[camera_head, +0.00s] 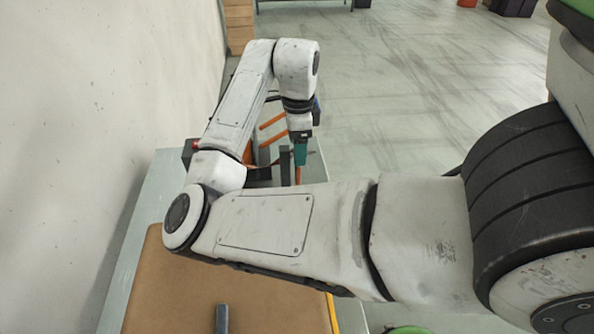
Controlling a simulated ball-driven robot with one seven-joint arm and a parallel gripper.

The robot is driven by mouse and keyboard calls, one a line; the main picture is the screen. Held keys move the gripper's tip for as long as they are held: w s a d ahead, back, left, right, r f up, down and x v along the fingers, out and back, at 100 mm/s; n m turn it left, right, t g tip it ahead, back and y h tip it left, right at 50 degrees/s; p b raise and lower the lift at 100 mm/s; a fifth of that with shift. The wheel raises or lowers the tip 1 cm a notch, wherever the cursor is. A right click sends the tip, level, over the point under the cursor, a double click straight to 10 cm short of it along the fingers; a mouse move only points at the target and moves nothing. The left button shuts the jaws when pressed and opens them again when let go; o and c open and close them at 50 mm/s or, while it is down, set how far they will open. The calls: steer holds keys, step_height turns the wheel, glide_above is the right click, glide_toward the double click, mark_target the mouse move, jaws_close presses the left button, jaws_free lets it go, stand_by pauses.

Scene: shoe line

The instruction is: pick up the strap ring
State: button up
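My gripper (299,158) points down over the far end of the workbench, beyond my bent arm. Its lower part is small in the picture and I cannot tell whether the fingers are open or shut. An orange piece (298,175) shows just below it; whether the two touch is unclear. Orange bars (272,138) and dark upright parts stand just left of the gripper. I cannot make out a strap ring for certain; my arm hides part of the bench.
The pale green workbench (140,240) runs along a wall (90,120) on the left. A brown mat (180,295) lies on its near part, with a dark grey bar (221,318). A small red knob (191,144) is at the far left. Open floor (420,90) lies right.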

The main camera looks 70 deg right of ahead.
steer(key=shift+d+f+p, duration=0.15)
steer(key=shift+f+p, duration=0.1)
steer(key=shift+f, duration=1.15)
steer(key=shift+d+f+p, duration=0.1)
steer(key=shift+f+p, duration=0.15)
steer(key=shift+f, duration=1.1)
steer(key=c, duration=1.2)
